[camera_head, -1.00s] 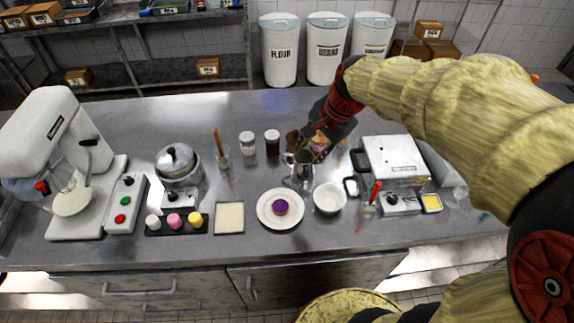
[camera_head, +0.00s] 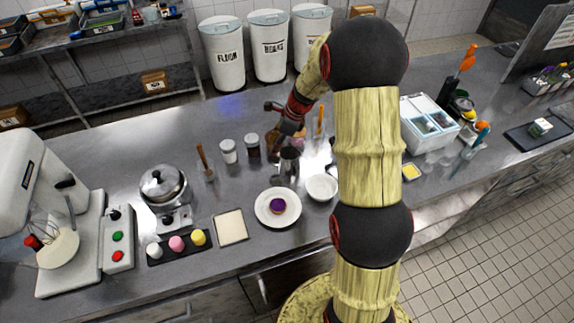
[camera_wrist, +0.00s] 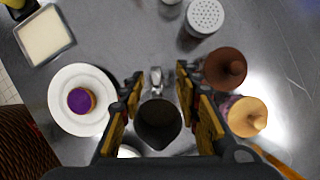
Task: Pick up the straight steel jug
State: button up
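The straight steel jug (camera_head: 288,166) stands upright on the steel counter, behind the plate and the white bowl. In the wrist view the jug (camera_wrist: 158,125) is seen from above, with its handle at the top of the picture. My gripper (camera_wrist: 159,82) is open, with one finger on each side of the jug and narrow gaps showing. I cannot tell whether a pad touches it. In the head view my gripper (camera_head: 284,142) is at the jug's back side, and its fingers are partly hidden.
Two shakers (camera_head: 240,150) stand left of my gripper. A plate (camera_head: 262,214) with a purple-topped item and a white bowl (camera_head: 321,188) are in front. My arm hides counter to the right.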

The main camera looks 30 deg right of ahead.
jog(key=shift+a+b+x, duration=0.1)
jog(key=shift+b+x, duration=0.2)
jog(key=shift+x, duration=1.1)
jog(key=shift+a+b+x, duration=0.15)
jog(key=shift+b+x, duration=0.1)
jog(key=shift+x, duration=1.15)
jog(key=shift+s+r, duration=0.1)
jog(key=shift+s, duration=0.05)
jog(key=c, duration=0.3)
grip_shut()
